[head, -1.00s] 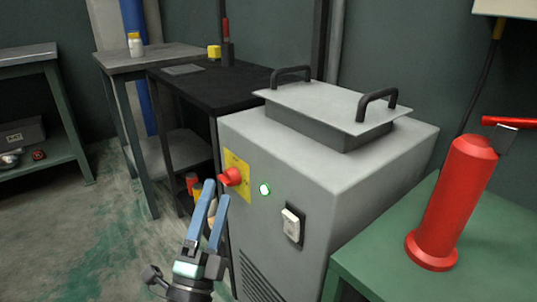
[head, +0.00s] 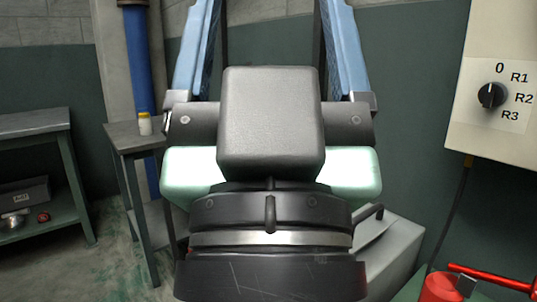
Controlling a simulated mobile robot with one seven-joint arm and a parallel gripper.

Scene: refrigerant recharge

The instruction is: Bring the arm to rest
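My gripper (head: 270,25) is raised close in front of the head camera and fills the middle of the view. Its two blue fingers point up and stand wide apart, with nothing seen between them. The fingertips run out of the top of the picture. The dark wrist and gripper body hide most of the grey cabinet (head: 390,255), of which only a right-hand part shows. The cabinet's front, with its red button and switch, is hidden.
A pale control box (head: 505,140) with a black knob (head: 491,95) marked 0, R1, R2 and R3 is on the right wall. A red cylinder (head: 440,288) stands at lower right. A side table (head: 130,135) with a small jar (head: 145,124) and a green bench (head: 45,125) are at left.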

